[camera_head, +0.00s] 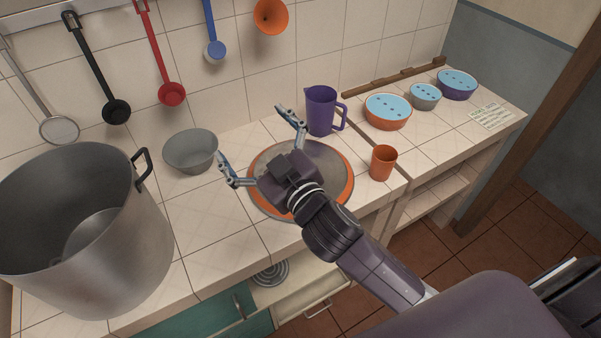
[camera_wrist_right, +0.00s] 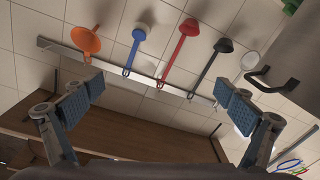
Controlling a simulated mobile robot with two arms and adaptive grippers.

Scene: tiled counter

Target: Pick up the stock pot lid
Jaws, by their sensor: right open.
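A flat round grey disc with an orange band near its edge, seemingly the stock pot lid (camera_head: 333,163), lies on the tiled counter in the head view. My right gripper (camera_head: 258,143) is above it, fingers spread wide and empty, pointing toward the wall. The wrist and hand hide the lid's middle, so I cannot see its knob or handle. In the right wrist view the open fingers (camera_wrist_right: 160,100) have nothing between them, and the lid is not seen. The large steel stock pot (camera_head: 140,235) stands open at the left. My left gripper is not in view.
A grey bowl (camera_head: 191,151) sits left of the lid. A purple jug (camera_head: 321,111) stands behind it, and an orange cup (camera_head: 383,163) is close on its right. Lidded bowls (camera_head: 387,111) stand farther right. Utensils hang on the wall, including a red ladle (camera_head: 171,93).

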